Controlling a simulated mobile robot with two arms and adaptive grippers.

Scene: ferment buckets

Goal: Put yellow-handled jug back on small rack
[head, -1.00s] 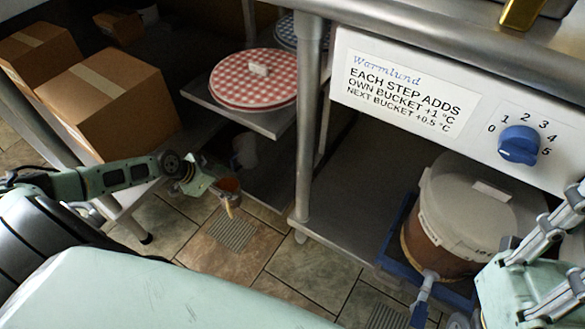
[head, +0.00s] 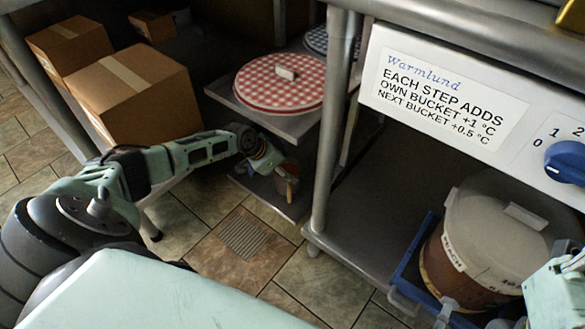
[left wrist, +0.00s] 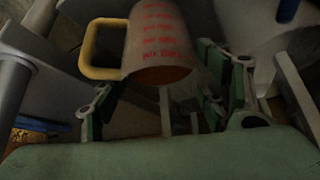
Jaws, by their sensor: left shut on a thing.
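The yellow-handled jug (left wrist: 160,38) shows in the left wrist view with red markings on its side and its yellow handle on the left. It is tilted, with an orange-brown rim side toward me. In the head view the jug (head: 288,180) is small and partly hidden. My left gripper (head: 276,168) is shut on it, near the lower shelf of the small rack (head: 262,187). I cannot tell whether the jug touches the shelf.
A red checkered lid (head: 275,85) lies on the rack's upper shelf (head: 290,126). Cardboard boxes (head: 130,95) stand to the left. A metal post (head: 328,130) stands just right of the rack. A lidded bucket (head: 470,255) sits at right.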

